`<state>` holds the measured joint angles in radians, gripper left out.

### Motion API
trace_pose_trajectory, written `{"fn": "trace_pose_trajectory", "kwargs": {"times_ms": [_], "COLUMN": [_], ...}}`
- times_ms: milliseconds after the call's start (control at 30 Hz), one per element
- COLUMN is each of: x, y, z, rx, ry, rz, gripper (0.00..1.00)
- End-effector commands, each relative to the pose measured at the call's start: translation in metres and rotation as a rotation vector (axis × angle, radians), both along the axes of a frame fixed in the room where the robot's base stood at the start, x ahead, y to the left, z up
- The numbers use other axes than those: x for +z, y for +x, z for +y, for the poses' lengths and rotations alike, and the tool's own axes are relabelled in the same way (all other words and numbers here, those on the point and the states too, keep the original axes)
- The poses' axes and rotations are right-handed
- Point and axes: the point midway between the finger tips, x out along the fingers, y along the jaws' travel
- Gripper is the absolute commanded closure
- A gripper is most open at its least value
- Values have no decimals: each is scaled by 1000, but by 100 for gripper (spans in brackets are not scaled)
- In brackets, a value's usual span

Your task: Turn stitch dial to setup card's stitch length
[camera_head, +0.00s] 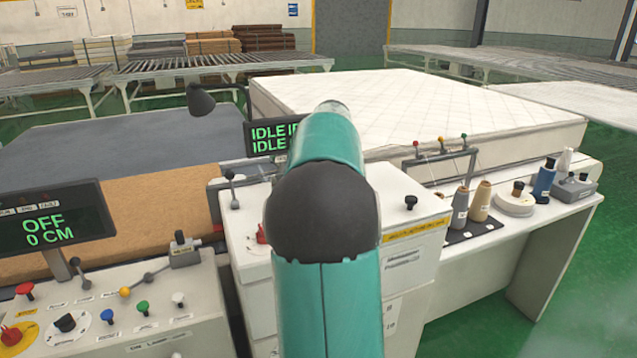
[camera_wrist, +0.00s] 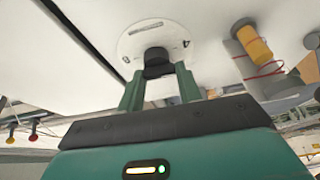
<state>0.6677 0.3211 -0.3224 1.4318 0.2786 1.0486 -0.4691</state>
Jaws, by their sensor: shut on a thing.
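In the wrist view the stitch dial is a round white plate (camera_wrist: 130,42) with small dark marks around its rim and a black knob (camera_wrist: 156,54) at its middle. My gripper (camera_wrist: 160,75) has its two green fingers on either side of the knob and is shut on it. In the head view my teal arm hides the gripper and the dial on the white sewing cabinet (camera_head: 415,235). White labels (camera_head: 392,315) are on the cabinet front, too small to read; I cannot tell which is the setup card.
A display reading IDLE (camera_head: 268,137) stands partly behind my arm. A quilted white mattress (camera_head: 430,105) lies behind the cabinet. Thread cones (camera_head: 480,202) stand on the table at right. A control panel (camera_head: 140,300) with an OFF, 0 CM display (camera_head: 45,225) is at left.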

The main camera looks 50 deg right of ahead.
Motion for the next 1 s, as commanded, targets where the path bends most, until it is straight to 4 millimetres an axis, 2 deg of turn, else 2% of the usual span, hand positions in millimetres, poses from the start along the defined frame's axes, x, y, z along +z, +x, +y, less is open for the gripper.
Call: {"fn": "trace_pose_trajectory", "kwargs": {"times_ms": [400, 933, 967, 1000], "x": [-1, -1, -1, -1], "y": [-2, -1, -1, -1], "z": [-1, -1, -1, -1], "rx": [209, 238, 238, 238], "ry": [2, 1, 1, 1], "rz": [2, 2, 2, 2], "gripper": [88, 88, 64, 56]}}
